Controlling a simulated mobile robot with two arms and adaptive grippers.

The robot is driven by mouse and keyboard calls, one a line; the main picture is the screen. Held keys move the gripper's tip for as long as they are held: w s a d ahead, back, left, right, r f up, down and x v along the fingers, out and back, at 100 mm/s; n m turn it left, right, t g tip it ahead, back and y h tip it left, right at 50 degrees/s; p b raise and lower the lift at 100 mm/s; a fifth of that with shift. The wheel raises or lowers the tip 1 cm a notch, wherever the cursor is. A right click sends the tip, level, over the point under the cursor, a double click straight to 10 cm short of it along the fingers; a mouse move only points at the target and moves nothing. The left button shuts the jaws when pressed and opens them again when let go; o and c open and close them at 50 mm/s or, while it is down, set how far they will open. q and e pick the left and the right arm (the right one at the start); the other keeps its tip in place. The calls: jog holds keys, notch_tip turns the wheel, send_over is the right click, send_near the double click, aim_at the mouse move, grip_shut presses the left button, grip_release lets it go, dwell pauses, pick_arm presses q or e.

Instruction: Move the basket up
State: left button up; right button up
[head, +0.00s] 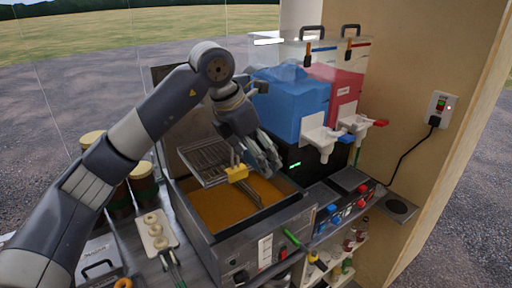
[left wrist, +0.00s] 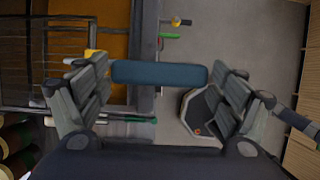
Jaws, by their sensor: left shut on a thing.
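The wire basket (head: 205,160) is at the back left of the fryer (head: 238,240), over the orange oil (head: 222,208). A yellow piece (head: 237,173) sits at its near right edge. In the left wrist view the basket wires (left wrist: 65,45) show at the left. My left gripper (head: 268,160) is over the fryer, just right of the yellow piece. In the left wrist view, a blue-grey bar (left wrist: 160,73), seemingly the basket's handle, spans between the fingers, and the gripper is shut on it. In the head view the fingers hide this bar. My right gripper is not in view.
Blue (head: 292,105) and red (head: 345,95) slush machines stand behind the gripper at the right. A wooden wall (head: 430,60) closes the right side.

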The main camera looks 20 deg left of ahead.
aim_at(254, 166)
pick_arm(q)
jog(key=shift+f+b, duration=0.35)
jog(key=shift+f, duration=1)
jog(key=shift+f+b, duration=0.75)
notch_tip(254, 166, down, 10)
jog(key=s+d+b, duration=0.2)
jog(key=b, duration=0.4)
jog(key=shift+d+r+b, duration=0.25)
jog(key=shift+d+b, duration=0.05)
jog(key=shift+b, duration=0.05)
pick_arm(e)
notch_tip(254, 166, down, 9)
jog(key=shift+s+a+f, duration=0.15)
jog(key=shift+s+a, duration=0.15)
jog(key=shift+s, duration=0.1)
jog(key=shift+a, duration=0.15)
